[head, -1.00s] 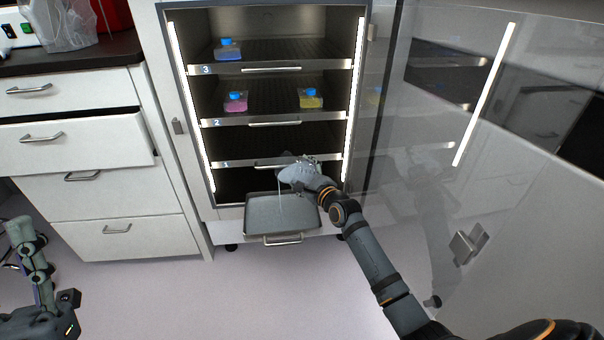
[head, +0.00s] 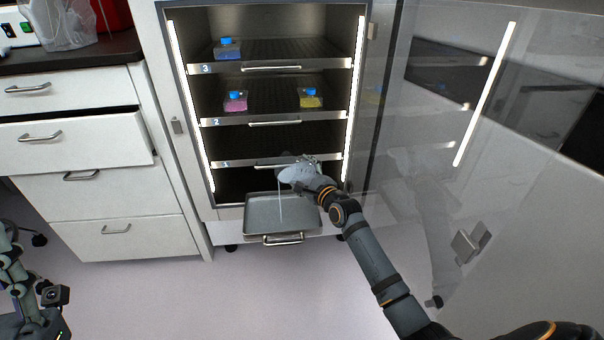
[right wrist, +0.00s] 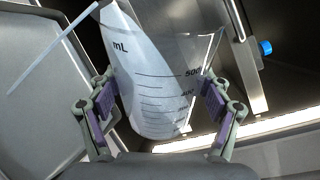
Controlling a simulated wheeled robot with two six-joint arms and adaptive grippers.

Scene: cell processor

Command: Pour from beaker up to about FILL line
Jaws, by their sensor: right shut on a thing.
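My right gripper (right wrist: 160,105) is shut on a clear beaker (right wrist: 150,75) with black mL graduations, which shows tilted in the right wrist view. In the head view the beaker (head: 293,174) is tipped over a metal tray (head: 262,229) at the foot of the open incubator. A thin pale stream (head: 281,208) falls from its lip into the tray; the stream (right wrist: 52,48) also shows in the right wrist view. I cannot make out a FILL line or the liquid level. My left gripper (head: 12,260) is at the lower left, cut by the frame edge and empty-looking.
The incubator shelves above hold a blue flask (head: 227,50), a pink flask (head: 236,102) and a yellow flask (head: 311,100). The glass door (head: 430,130) stands open at right. White drawers (head: 110,240) flank the left, one slightly out. The floor in front is clear.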

